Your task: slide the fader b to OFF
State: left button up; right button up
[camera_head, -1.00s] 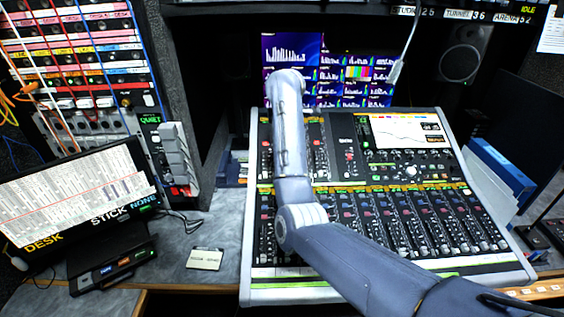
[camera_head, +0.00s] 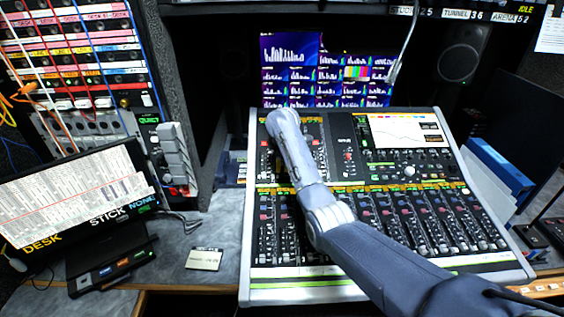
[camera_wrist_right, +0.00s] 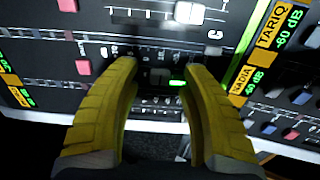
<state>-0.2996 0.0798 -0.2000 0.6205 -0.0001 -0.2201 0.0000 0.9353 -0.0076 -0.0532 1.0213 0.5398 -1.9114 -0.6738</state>
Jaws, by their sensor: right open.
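My right gripper (camera_wrist_right: 160,68) is open in the right wrist view. Its two yellow fingers stand apart on either side of a small dark cap (camera_wrist_right: 160,78) on a black panel, with a lit green mark beside it. I cannot read a letter there, so I cannot confirm it as fader b. Above it, a white fader cap (camera_wrist_right: 190,12) sits in a slot near a sideways letter C. In the head view my right arm reaches over the left part of the mixing console (camera_head: 510,268); its fingers are hidden there. My left gripper is not in view.
A tilted monitor (camera_head: 75,195) and a small card (camera_head: 204,259) are on the desk left of the console. A rack with patch cables (camera_head: 85,60) stands behind them. A thin stalk (camera_head: 393,73) hangs over the console's back. Blue folders (camera_head: 500,172) lie to the right.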

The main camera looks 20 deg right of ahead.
jog(key=shift+w+f, duration=0.1)
jog(key=shift+f, duration=0.1)
grip_shut()
dwell(0.4)
dwell(0.6)
